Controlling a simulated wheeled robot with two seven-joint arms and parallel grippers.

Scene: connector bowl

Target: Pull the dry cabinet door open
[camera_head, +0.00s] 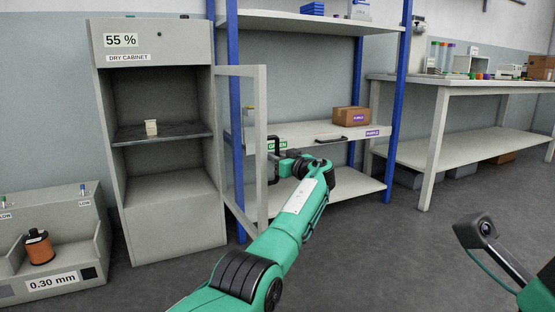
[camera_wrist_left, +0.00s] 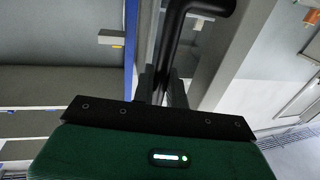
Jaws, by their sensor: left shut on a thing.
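The dry cabinet (camera_head: 171,188) stands at the left in the head view, with its inside exposed. Its framed clear door (camera_head: 260,130) stands swung out from the cabinet's right side, wide open. The black door handle (camera_head: 273,170) is on the door's free edge; it also shows in the left wrist view (camera_wrist_left: 178,38). My left gripper (camera_head: 283,165) is shut on the handle; its fingers close on the bar in the wrist view (camera_wrist_left: 162,88). Part of my right arm shows at the lower right, but I cannot see its gripper fingers.
A blue-post rack (camera_head: 390,120) with a brown box (camera_head: 349,116) stands behind the door. A spool dispenser (camera_head: 65,277) is at the lower left. A workbench (camera_head: 440,90) stands at the right. The floor between is clear.

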